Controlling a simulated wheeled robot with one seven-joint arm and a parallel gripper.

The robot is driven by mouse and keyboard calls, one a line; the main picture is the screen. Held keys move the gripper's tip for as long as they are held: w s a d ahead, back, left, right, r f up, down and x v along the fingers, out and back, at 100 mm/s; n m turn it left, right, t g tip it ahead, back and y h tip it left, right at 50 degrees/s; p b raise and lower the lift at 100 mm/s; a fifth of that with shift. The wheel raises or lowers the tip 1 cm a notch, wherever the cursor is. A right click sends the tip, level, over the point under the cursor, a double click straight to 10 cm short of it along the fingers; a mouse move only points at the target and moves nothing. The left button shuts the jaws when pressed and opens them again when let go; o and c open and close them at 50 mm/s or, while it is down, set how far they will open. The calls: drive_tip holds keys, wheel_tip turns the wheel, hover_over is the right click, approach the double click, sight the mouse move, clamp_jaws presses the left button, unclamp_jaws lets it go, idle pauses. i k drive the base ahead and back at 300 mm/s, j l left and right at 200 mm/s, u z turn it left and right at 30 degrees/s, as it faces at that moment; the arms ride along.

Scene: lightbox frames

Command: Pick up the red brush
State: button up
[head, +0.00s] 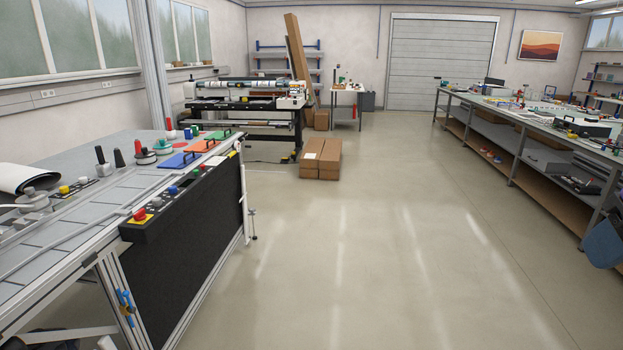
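I cannot pick out a red brush for certain. Several small red things stand on the grey workbench (60,262) at the left. One is an upright red handle-like piece (169,125) near the bench's back edge. Another is a round base with a red upright part (139,150), to the left of the blue board. They are too small to tell whether either is a brush. My gripper is not in view.
A black control strip with a red button (140,215) runs along the bench's front edge. Brown boxes (321,158) stand on the floor ahead. A long bench (520,128) lines the right. The middle floor is clear.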

sight(169, 119)
drive_tip(key=i, duration=0.9)
drive_tip(key=i+u, duration=0.1)
drive_tip(key=i, duration=0.75)
drive_tip(key=i+u, duration=0.25)
drive_tip(key=i, duration=0.35)
drive_tip(key=i+u, duration=0.2)
drive_tip(key=i, duration=0.4)
drive_tip(key=i+l+u, duration=0.25)
drive_tip(key=i, duration=0.35)
drive_tip(key=i+u, duration=0.75)
drive_tip(key=i, duration=0.15)
drive_tip(key=i+l+u, duration=0.2)
drive_tip(key=i+u, duration=0.25)
drive_tip(key=u, duration=0.95)
drive_tip(key=z, duration=1.1)
drive_tip(key=l+z, duration=0.25)
drive_tip(key=z, duration=0.2)
drive_tip(key=l+z, duration=0.25)
drive_tip(key=z, duration=0.25)
